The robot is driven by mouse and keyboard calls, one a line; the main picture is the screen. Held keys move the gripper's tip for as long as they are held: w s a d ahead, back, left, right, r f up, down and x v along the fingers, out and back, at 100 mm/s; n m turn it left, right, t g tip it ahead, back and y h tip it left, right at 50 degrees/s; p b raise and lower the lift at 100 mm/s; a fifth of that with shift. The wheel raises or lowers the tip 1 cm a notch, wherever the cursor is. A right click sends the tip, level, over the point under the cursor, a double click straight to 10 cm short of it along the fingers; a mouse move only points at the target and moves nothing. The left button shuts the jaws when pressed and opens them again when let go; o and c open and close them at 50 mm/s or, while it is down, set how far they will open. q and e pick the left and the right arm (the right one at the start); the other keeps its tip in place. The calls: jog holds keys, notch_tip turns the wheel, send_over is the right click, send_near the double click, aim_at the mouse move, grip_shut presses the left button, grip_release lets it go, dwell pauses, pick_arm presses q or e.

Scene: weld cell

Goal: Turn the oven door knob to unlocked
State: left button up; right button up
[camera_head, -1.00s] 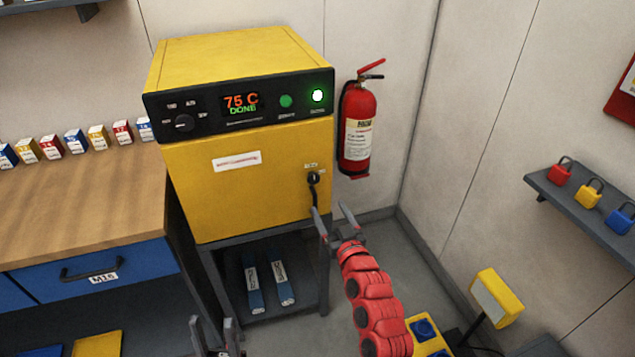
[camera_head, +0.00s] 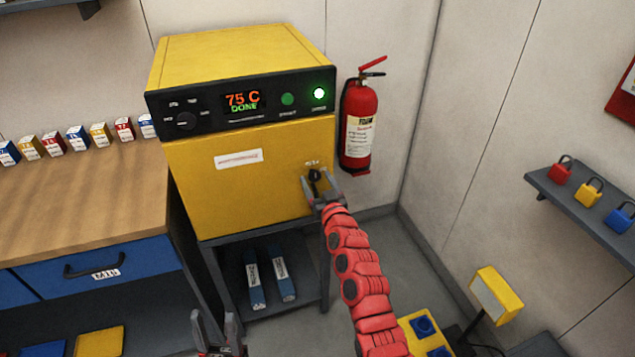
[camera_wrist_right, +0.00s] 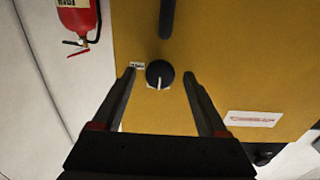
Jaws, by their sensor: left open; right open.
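The yellow oven (camera_head: 245,180) stands on a dark stand, its display reading 75 C DONE with a green light lit. The black door knob (camera_head: 315,175) sits at the right side of its door. In the right wrist view the round knob (camera_wrist_right: 160,74) shows a white pointer line. My right gripper (camera_head: 320,182) is open at the door, its fingers (camera_wrist_right: 160,78) on either side of the knob with gaps, not clamped on it. My left gripper (camera_head: 217,318) is open and empty at the bottom of the head view, away from the oven.
A red fire extinguisher (camera_head: 358,125) hangs on the wall just right of the oven. A black door handle (camera_wrist_right: 166,18) is close to the knob. A wooden bench (camera_head: 90,195) stands left. A shelf with padlocks (camera_head: 590,200) is on the right wall.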

grip_shut()
jog(key=shift+d+f+m, duration=0.1)
jog(key=shift+m, duration=0.2)
jog(key=m+b, duration=0.1)
jog(key=m, duration=0.1)
jog(key=shift+m, duration=0.4)
jog(key=m, duration=0.5)
jog(key=shift+m, duration=0.3)
jog(key=m, duration=0.4)
jog(key=shift+m, duration=2.4)
